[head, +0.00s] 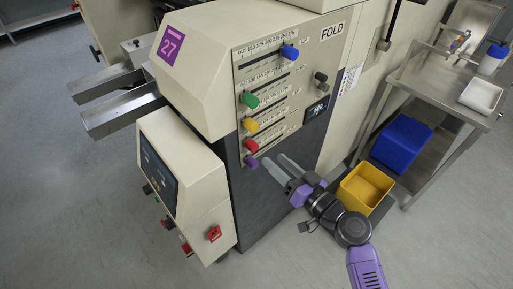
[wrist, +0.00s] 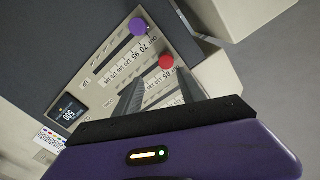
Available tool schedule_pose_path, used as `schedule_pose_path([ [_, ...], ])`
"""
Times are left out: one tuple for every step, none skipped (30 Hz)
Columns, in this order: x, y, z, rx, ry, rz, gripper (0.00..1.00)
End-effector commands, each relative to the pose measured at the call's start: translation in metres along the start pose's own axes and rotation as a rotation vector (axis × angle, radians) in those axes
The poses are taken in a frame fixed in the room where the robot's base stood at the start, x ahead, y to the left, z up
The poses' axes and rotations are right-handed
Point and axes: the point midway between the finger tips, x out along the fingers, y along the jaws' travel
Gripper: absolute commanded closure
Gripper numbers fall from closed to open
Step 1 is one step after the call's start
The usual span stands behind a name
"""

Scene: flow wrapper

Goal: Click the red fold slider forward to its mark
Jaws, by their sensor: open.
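The red slider knob (head: 251,146) sits at the left part of its slot on the cream FOLD panel (head: 310,60), below the yellow knob and above the purple one. In the wrist view the red knob (wrist: 166,61) shows just beyond my fingertips, roughly between them. My gripper (head: 273,160) is open and empty, its two grey fingers pointing toward the lower panel. In the wrist view the fingers (wrist: 160,85) stand apart, with nothing between them. Scale marks show beside the slots; the mark for the red slider cannot be made out.
A purple knob (head: 252,163) is close below the red one; yellow (head: 252,125), green (head: 250,100) and blue (head: 289,52) knobs are above. A small display (head: 316,108) is to the right. A yellow bin (head: 364,189) and a steel cart (head: 440,85) stand at right.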

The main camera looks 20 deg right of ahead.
Motion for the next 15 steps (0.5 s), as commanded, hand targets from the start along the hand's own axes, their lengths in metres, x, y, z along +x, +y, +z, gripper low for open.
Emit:
schedule_pose_path([
  [0.000,-0.006,0.002,-0.013,-0.005,-0.025,0.53],
  [0.000,-0.009,0.003,-0.026,-0.006,-0.036,0.53],
  [0.000,-0.011,0.003,-0.044,-0.009,-0.043,0.53],
  [0.001,-0.011,0.003,-0.054,-0.011,-0.044,0.53],
  [0.002,-0.011,0.003,-0.062,-0.011,-0.045,0.53],
  [0.005,-0.012,0.003,-0.067,-0.010,-0.044,0.53],
  [0.008,-0.012,0.003,-0.067,-0.010,-0.045,0.53],
  [0.011,-0.012,0.002,-0.067,-0.011,-0.045,0.53],
  [0.016,-0.013,0.002,-0.066,-0.011,-0.045,0.53],
  [0.021,-0.013,0.002,-0.066,-0.011,-0.045,0.53],
  [0.025,-0.013,0.001,-0.066,-0.010,-0.044,0.53],
  [0.032,-0.013,0.002,-0.066,-0.011,-0.044,0.53],
  [0.037,-0.014,0.001,-0.066,-0.010,-0.044,0.53],
  [0.042,-0.014,0.002,-0.066,-0.010,-0.044,0.53],
  [0.048,-0.014,0.002,-0.065,-0.010,-0.043,0.53],
])
